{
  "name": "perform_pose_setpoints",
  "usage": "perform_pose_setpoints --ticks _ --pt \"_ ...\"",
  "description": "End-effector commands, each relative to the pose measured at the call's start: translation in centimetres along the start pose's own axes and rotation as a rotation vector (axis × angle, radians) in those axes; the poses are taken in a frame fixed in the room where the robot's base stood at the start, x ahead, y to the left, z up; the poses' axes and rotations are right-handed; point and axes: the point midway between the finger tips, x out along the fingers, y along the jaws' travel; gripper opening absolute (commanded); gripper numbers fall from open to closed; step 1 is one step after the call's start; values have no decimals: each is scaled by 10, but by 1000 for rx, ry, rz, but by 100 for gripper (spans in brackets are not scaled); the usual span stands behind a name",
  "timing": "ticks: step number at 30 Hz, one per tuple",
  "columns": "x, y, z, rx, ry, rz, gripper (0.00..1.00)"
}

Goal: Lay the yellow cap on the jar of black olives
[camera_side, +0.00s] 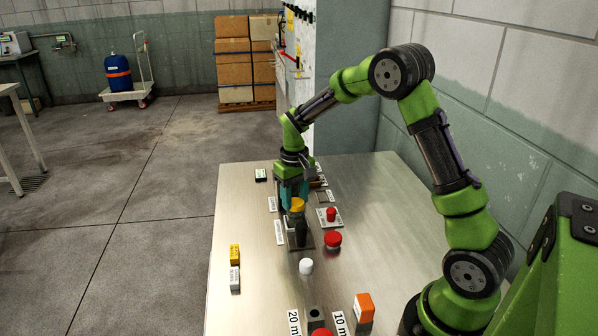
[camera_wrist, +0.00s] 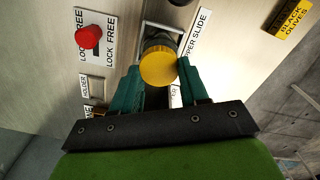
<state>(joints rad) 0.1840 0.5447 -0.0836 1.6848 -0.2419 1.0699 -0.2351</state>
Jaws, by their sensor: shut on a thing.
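The yellow cap (camera_side: 297,204) is between the fingers of my gripper (camera_side: 293,203), which is shut on it. The wrist view shows the round top of the cap (camera_wrist: 158,66) between the teal fingertips (camera_wrist: 158,76). In the side view a dark upright body (camera_side: 302,234) stands just under the cap, on a metal plate. It looks like a jar, but I cannot read any marking on it or tell whether the cap touches it.
A red knob (camera_side: 331,214) on a plate labelled "LOCK FREE" and a red round piece (camera_side: 333,239) are right of the dark body. A white round piece (camera_side: 306,266) stands in front. Yellow (camera_side: 234,253) and grey (camera_side: 235,280) blocks sit near the left edge.

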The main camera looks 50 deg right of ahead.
Motion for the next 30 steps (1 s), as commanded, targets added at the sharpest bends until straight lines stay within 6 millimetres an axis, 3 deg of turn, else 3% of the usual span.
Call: perform_pose_setpoints --ticks 5,6,11,17,22,30 --pt "0 0 0 0 0 0 16" --pt "0 0 0 0 0 0 47" --pt "0 0 0 0 0 0 72" --pt "0 0 0 0 0 0 74" --pt "0 0 0 0 0 0 95" --pt "0 0 0 0 0 0 95"
